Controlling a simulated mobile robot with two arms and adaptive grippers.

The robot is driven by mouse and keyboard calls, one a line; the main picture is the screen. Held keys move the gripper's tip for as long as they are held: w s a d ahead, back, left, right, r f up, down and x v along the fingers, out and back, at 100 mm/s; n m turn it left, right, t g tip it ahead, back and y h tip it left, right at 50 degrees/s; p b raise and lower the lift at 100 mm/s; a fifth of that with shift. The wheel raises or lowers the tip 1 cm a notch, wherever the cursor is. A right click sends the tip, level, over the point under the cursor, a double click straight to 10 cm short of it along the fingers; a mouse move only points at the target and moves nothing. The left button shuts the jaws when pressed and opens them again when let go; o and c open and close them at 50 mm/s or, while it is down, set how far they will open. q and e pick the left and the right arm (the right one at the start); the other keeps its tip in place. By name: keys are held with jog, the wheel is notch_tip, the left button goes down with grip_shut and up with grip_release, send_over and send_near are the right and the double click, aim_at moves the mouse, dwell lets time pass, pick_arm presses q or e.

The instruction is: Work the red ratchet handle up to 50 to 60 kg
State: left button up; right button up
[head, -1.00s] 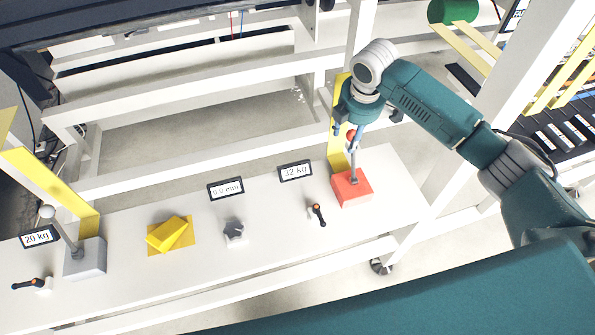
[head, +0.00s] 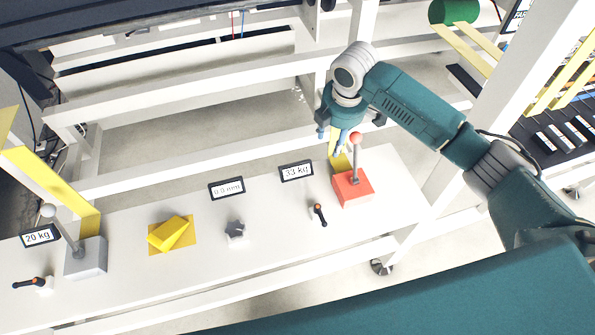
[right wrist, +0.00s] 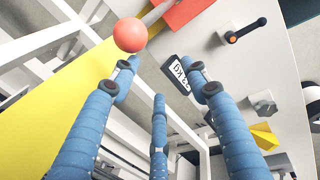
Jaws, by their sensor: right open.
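The red ratchet (head: 353,186) sits at the right end of the white bench. Its handle stands near upright, topped by a red ball (head: 356,138); the ball also shows in the right wrist view (right wrist: 130,35). The display beside it (head: 296,171) reads 33 kg. My right gripper (head: 338,145) is open and empty, just left of and behind the ball. In the right wrist view its blue fingers (right wrist: 160,95) are spread, with the ball beyond the left fingertip, outside the grasp. My left gripper is not in view.
A grey knob (head: 235,230), a yellow block (head: 168,232) and a grey ratchet (head: 86,258) with a 20 kg display (head: 40,236) are farther left. A yellow strip (head: 341,160) rises behind the red ratchet.

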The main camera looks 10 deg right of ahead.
jog(key=v, duration=0.6)
dwell(0.3)
jog(key=shift+s+a, duration=0.1)
dwell(0.3)
